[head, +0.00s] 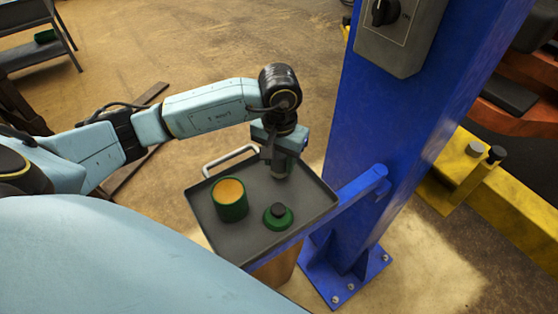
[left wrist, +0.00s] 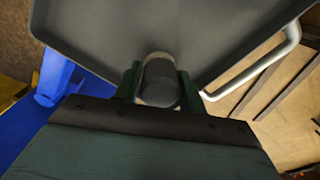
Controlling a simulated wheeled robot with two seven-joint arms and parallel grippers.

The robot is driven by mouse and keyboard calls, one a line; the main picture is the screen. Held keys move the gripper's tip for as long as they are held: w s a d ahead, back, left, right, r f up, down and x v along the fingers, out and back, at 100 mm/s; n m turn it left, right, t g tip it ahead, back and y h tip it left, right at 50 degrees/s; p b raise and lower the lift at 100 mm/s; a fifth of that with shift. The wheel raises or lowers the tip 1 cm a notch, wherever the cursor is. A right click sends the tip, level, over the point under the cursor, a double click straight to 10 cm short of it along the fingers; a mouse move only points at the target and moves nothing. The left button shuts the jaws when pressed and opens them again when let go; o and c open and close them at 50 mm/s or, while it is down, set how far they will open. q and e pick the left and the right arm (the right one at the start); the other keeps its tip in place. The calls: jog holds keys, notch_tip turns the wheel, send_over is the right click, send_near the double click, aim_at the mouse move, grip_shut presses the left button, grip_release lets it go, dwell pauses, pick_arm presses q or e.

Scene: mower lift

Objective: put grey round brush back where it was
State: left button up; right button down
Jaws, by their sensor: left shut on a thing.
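The grey round brush shows in the left wrist view (left wrist: 160,82) as a short grey cylinder between two dark green fingers. My left gripper (head: 281,160) is shut on it and points down over the back part of the grey tray (head: 245,238). In the head view the brush is mostly hidden by the gripper. I cannot tell whether its lower end touches the tray. My right gripper is not in view.
On the tray stand a green cup (head: 231,210) with a yellow-orange inside and a green round piece with a dark knob (head: 278,217). A blue post (head: 400,120) rises just right of the tray. A blue arm (head: 345,199) runs beside the tray.

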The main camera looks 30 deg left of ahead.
aim_at(279, 155)
pick_arm(q)
jog(key=shift+f, duration=0.55)
jog(key=o, duration=0.9)
notch_tip(279, 155, up, 12)
jog(key=shift+r, duration=0.1)
